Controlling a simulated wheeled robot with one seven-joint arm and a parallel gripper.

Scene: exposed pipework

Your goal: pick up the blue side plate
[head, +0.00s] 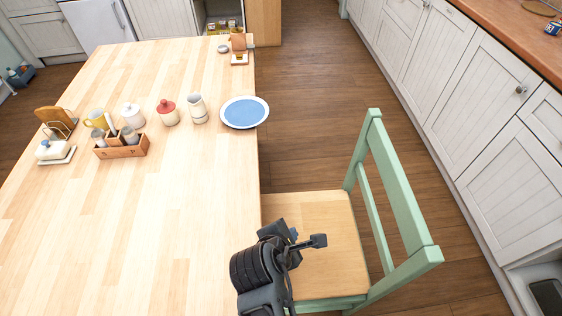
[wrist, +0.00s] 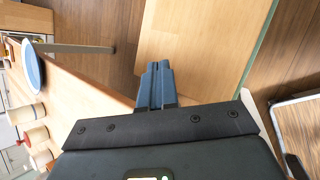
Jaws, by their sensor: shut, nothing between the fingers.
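The blue side plate (head: 244,112) has a blue centre and a white rim. It lies flat near the right edge of the wooden table in the head view. It also shows at the upper left of the wrist view (wrist: 32,66). My gripper (head: 318,241) is over the chair seat, well in front of the plate and apart from it. In the wrist view my gripper (wrist: 157,68) has its two fingers together with nothing between them.
A green chair (head: 393,190) stands at the table's right side, under my gripper. A cream jug (head: 198,108) and a red-lidded jar (head: 167,112) stand left of the plate. The table (head: 190,200) is bare in front of the plate. White cabinets (head: 480,85) line the right.

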